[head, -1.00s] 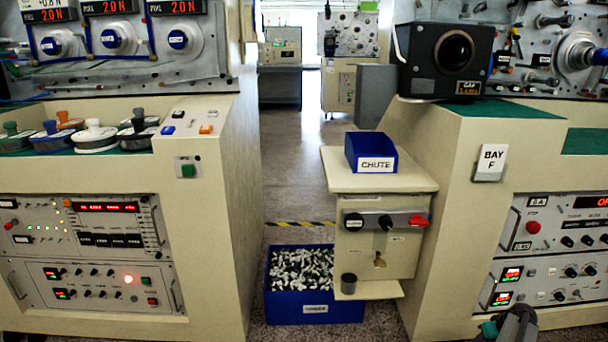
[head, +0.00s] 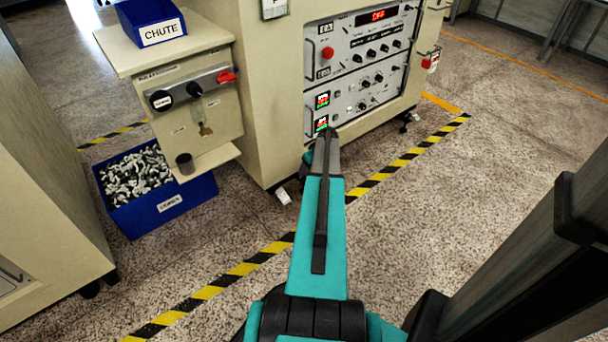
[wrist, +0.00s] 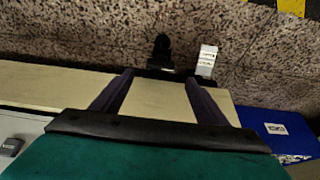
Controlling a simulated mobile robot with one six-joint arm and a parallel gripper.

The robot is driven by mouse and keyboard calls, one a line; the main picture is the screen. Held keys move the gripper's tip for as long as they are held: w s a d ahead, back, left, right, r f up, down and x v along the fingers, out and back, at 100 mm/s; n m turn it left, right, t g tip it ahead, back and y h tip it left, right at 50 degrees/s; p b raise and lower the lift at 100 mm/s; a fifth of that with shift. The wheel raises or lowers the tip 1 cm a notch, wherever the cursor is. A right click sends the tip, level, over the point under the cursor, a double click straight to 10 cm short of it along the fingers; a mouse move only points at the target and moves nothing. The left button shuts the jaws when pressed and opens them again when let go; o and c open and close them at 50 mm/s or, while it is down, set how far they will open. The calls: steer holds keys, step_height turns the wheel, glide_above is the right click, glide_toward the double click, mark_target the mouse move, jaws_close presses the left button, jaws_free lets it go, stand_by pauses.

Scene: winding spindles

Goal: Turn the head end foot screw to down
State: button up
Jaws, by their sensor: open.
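A dark foot (head: 271,188) with a white tag (head: 283,195) shows at the near bottom corner of the beige cabinet. In the wrist view a black foot part (wrist: 162,48) stands out from the cabinet's bottom edge beside a white tag (wrist: 207,60). The tag's writing is too small to read, so I cannot tell whether this is the head end foot screw. My gripper (wrist: 159,77) is open and empty, its fingers spread over the cabinet side, pointing towards the foot and tag. In the head view my arm hides the gripper.
Another foot (head: 405,127) is at the cabinet's far right corner. A blue bin of metal parts (head: 172,203) stands on the floor to the left, below the chute stand (head: 219,127). Yellow-black tape (head: 215,287) crosses the speckled floor, which is open at right.

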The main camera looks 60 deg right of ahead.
mark_target(305, 176)
steer(key=b+x, duration=0.2)
steer(key=x, duration=0.6)
steer(key=shift+f, duration=0.1)
steer(key=c, duration=1)
steer(key=shift+s+d, duration=0.1)
steer(key=shift+d, duration=0.3)
steer(key=shift+c, duration=0.3)
steer(key=shift+a, duration=0.25)
